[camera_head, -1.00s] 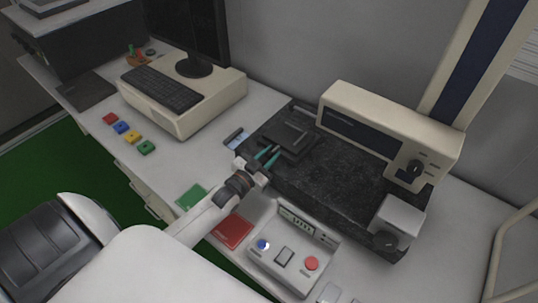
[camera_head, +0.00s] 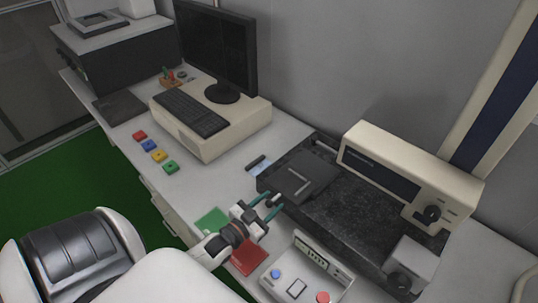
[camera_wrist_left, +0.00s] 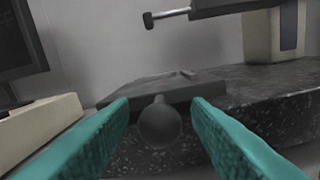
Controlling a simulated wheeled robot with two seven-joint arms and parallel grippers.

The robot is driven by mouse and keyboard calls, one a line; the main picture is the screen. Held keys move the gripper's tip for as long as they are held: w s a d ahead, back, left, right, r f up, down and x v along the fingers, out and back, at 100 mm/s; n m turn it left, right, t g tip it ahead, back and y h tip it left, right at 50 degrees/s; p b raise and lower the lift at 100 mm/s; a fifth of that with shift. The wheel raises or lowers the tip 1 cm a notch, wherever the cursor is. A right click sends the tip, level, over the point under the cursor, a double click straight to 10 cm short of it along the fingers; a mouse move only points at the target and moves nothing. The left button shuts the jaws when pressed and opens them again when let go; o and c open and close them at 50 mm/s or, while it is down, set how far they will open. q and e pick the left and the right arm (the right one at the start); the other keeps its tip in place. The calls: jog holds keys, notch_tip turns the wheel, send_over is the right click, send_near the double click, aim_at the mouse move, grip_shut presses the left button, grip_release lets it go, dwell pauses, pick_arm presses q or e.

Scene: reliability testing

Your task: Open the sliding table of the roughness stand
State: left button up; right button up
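The roughness stand has a speckled dark stone base (camera_head: 345,215) with a flat dark grey sliding table (camera_head: 303,177) on its left part. A round dark knob (camera_wrist_left: 159,124) sticks out from the table's front toward my left wrist camera. My left gripper (camera_head: 267,203) is at the front left of the base, level with the table's near edge. Its teal fingers are open, one on each side of the knob, with visible gaps in the left wrist view (camera_wrist_left: 160,115). My right gripper is out of view.
The cream measuring unit (camera_head: 408,175) stands over the back of the base. A control box (camera_head: 308,268) with blue and red buttons is in front. A green card (camera_head: 212,220) and red card (camera_head: 248,257) lie near the gripper. A computer (camera_head: 212,120) stands to the left.

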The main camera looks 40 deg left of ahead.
pick_arm(q)
jog(key=s+a+b, duration=0.1)
jog(key=s+b, duration=0.1)
jog(key=s, duration=1)
dwell(0.6)
